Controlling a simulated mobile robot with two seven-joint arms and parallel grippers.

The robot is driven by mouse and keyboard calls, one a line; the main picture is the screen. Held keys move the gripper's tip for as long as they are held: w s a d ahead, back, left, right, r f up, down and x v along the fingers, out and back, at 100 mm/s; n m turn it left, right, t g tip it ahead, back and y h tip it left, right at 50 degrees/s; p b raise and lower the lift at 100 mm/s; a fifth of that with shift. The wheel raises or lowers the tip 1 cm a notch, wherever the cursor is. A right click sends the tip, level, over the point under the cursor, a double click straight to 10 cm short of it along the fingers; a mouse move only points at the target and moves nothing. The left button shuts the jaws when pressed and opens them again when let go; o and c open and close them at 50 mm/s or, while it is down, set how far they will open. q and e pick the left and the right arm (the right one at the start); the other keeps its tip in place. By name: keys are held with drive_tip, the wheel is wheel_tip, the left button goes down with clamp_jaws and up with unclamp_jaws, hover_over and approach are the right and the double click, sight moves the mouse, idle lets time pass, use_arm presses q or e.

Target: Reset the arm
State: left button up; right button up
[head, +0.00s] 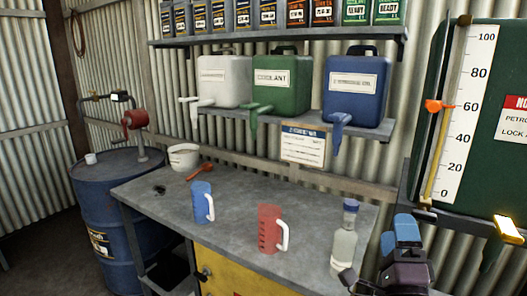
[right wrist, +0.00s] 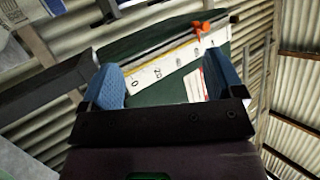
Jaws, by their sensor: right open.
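My right gripper (head: 398,237) is at the lower right of the head view, with blue finger pads on a dark purple body. It is raised at the right end of the workbench (head: 325,193), right of the clear bottle (head: 344,243). In the right wrist view my right gripper (right wrist: 165,82) is open, its blue pads wide apart with nothing held between them. Beyond the pads the green tank (right wrist: 125,45) with its white scale shows. My left gripper is not in view.
A blue jug (head: 201,203) and a red jug (head: 268,231) stand on the bench, with a white bowl (head: 184,157) behind. Coolant and other canisters sit on a shelf (head: 300,124) above. The green tank (head: 500,90) is on the right, a blue drum (head: 112,215) on the left.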

wheel_tip(320, 180, down, 19)
drive_tip(key=s+a+n+g+y, duration=0.25)
drive_tip(key=n+g+y, duration=0.35)
drive_tip(key=n, duration=1)
drive_tip(key=s+d+f+n+g+h, duration=0.2)
drive_tip(key=s+d+f+n+g, duration=0.1)
drive_tip(key=s+f, duration=0.5)
wheel_tip(320, 180, down, 3)
drive_tip(key=shift+f+n+g, duration=0.2)
drive_tip(key=shift+n+g, duration=0.2)
drive_tip(key=shift+g, duration=0.3)
drive_tip(key=s+f, duration=0.2)
drive_tip(key=s+d+f+g, duration=0.1)
drive_tip(key=s, duration=0.2)
drive_tip(key=s+d+f+g, duration=0.1)
drive_tip(key=s+f, duration=0.1)
drive_tip(key=s, duration=0.1)
drive_tip(key=shift+f, duration=0.35)
drive_tip(key=shift+c, duration=0.3)
